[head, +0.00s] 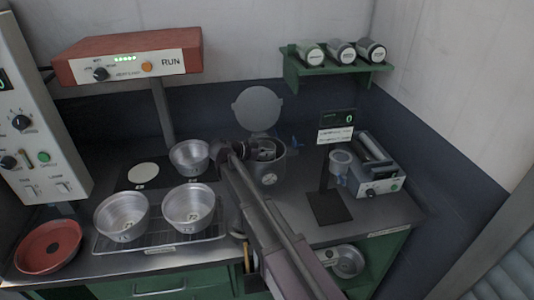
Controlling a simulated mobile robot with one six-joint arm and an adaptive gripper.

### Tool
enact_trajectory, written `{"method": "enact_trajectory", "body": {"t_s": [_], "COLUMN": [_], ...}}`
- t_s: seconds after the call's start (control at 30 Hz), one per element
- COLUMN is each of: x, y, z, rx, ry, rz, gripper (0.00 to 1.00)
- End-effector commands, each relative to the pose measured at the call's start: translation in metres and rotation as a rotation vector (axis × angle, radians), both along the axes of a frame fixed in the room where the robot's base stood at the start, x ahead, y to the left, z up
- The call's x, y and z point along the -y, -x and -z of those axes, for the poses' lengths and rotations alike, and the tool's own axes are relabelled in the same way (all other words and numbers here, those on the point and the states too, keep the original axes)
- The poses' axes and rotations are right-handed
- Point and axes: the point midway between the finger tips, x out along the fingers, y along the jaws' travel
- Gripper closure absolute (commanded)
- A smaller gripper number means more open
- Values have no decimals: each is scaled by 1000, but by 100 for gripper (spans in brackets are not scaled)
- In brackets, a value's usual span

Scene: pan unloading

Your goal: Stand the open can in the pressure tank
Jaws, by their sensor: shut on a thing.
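The pressure tank (272,174) is a grey metal pot on the bench, with its round lid (258,108) raised behind it. My gripper (255,153) reaches in from the left at the tank's mouth. It is shut on what appears to be the open can (267,151), a small metal can whose top shows within the tank's rim. The can looks roughly upright. Its lower part is hidden by the tank wall, so I cannot tell whether it touches the bottom. My arm hides part of the tank's left side.
Two metal pans (122,214) (189,208) stand on a wire rack (160,242) at left. Another pan (188,157) stands behind them. A stand with a small cup (341,157) is right of the tank. A red dish (48,247) lies far left. A green shelf (336,68) holds jars.

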Motion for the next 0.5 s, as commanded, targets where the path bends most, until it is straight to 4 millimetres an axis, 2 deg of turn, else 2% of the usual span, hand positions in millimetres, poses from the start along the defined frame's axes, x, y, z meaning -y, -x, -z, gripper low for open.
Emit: {"method": "enact_trajectory", "body": {"t_s": [0.13, 0.2, 0.27, 0.5], "x": [0, 0, 0, 0], "y": [0, 0, 0, 0], "z": [0, 1, 1, 1], "rx": [1, 0, 0, 0], "ry": [1, 0, 0, 0], "rz": [0, 0, 0, 0], "gripper": [100, 75, 58, 57]}}
